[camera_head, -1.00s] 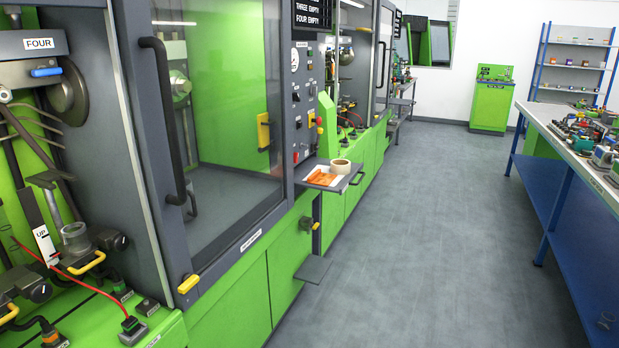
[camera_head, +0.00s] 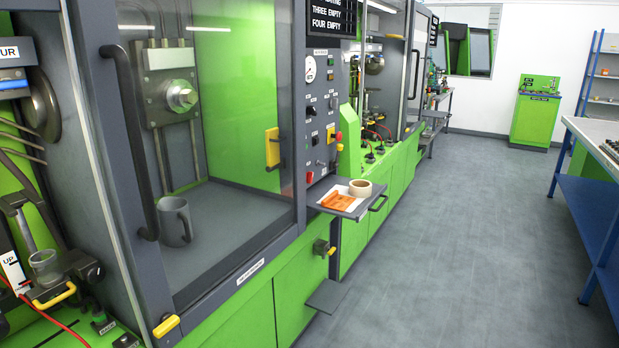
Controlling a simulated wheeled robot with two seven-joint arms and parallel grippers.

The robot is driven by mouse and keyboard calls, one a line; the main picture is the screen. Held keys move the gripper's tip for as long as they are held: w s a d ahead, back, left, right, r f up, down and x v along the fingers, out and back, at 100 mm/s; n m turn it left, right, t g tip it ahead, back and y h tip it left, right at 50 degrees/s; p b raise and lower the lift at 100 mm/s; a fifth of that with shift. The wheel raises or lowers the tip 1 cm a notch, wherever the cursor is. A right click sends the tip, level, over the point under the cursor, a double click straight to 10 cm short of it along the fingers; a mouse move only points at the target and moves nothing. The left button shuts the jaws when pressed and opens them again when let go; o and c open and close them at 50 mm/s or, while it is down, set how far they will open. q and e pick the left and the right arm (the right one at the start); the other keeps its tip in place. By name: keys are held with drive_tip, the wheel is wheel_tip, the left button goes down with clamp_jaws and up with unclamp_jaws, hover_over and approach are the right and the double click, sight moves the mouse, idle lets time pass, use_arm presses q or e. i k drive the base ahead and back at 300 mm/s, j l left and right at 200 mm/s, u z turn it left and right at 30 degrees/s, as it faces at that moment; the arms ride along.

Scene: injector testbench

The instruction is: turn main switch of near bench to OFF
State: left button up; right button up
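The near bench (camera_head: 230,318) is a green and grey machine with a glass-doored chamber. Its grey control panel (camera_head: 318,150) stands at the right of the door, with a round gauge, several small knobs, and red and yellow controls. A yellow and red control (camera_head: 332,135) sits on the panel's right side. A small grey box with a yellow handle (camera_head: 324,248) is on the lower front. The panel labels are too small to read, so I cannot tell which control is the main switch or its position. Neither of my grippers is in view.
A small grey shelf (camera_head: 376,207) juts out below the panel, holding orange pieces and a tape roll (camera_head: 360,187). A lower grey step (camera_head: 328,297) sticks out near the floor. A mug (camera_head: 174,222) stands inside the chamber. The grey aisle floor (camera_head: 460,240) is clear; a blue-framed table (camera_head: 597,215) is at right.

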sight(308, 175)
drive_tip(key=u, duration=0.75)
drive_tip(key=i+l+u, duration=0.1)
drive_tip(key=l+u, duration=0.2)
drive_tip(key=u, duration=0.15)
drive_tip(key=l+u, duration=0.3)
drive_tip(key=u, duration=0.15)
drive_tip(key=l+u, duration=0.45)
drive_tip(key=k+l+u, duration=0.1)
drive_tip(key=l, duration=0.65)
drive_tip(key=k+l+u, duration=0.15)
drive_tip(key=l, duration=0.2)
drive_tip(key=k+l, duration=0.1)
drive_tip(key=l, duration=0.25)
drive_tip(key=k+l+u, duration=0.15)
drive_tip(key=l, duration=0.2)
